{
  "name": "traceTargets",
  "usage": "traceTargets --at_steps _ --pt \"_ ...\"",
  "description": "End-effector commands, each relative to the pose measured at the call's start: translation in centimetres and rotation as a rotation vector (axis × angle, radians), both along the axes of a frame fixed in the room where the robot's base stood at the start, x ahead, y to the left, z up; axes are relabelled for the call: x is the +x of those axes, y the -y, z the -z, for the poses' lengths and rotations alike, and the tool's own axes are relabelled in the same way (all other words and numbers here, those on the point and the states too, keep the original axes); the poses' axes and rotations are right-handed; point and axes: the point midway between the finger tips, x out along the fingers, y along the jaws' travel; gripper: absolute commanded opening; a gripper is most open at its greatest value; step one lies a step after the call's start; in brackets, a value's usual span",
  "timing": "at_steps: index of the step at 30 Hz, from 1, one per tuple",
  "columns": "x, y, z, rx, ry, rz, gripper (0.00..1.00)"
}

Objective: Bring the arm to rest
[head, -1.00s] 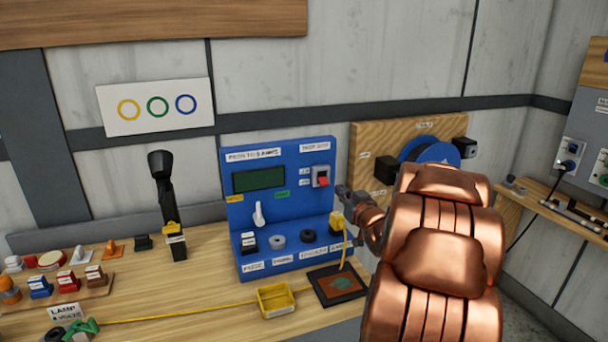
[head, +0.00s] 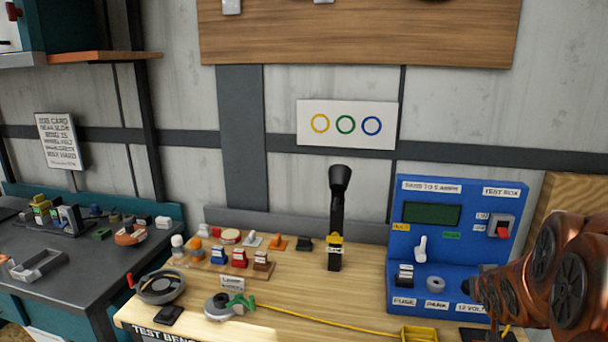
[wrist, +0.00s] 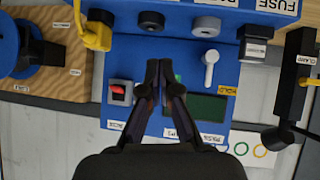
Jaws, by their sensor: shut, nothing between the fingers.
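My copper-coloured arm (head: 560,275) reaches in from the right edge of the head view, in front of the right part of the blue test box (head: 450,215). My gripper (wrist: 159,68) is shut and empty in the wrist view, its fingertips together in front of the blue box, which appears upside down there. Whether the fingertips touch the box cannot be told. The box carries a dark green display (head: 432,214), a red switch (head: 503,231) and a white lever (head: 421,248). A yellow plug (wrist: 97,35) sits beside the fingers in the wrist view.
A black lamp (head: 338,215) stands upright on the wooden bench. A yellow cable (head: 330,322) runs along it to a yellow tray (head: 418,334). Small coloured parts sit on a wooden board (head: 215,268). A dark grey table (head: 80,260) stands at left.

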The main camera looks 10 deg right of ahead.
Motion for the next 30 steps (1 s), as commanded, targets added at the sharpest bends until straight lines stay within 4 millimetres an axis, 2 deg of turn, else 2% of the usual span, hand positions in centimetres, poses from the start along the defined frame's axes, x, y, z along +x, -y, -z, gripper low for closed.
traceTargets --at_steps 1,5,11,17,21,24,27,30 --pt "-0.7 -1.7 0.1 0.012 -0.045 -0.005 0.00" --pt "-3.4 -5.7 1.4 0.057 -0.182 -0.008 0.00" --pt "-8.8 -12.2 3.1 0.134 -0.398 -0.038 0.00" --pt "-15.7 -18.8 4.1 0.214 -0.620 -0.101 0.00" --pt "-21.1 -23.2 4.3 0.269 -0.780 -0.162 0.00" --pt "-24.8 -25.6 4.1 0.299 -0.882 -0.206 0.00" --pt "-27.6 -27.2 3.9 0.322 -0.961 -0.243 0.00" --pt "-29.5 -28.1 3.7 0.337 -1.011 -0.266 0.00"
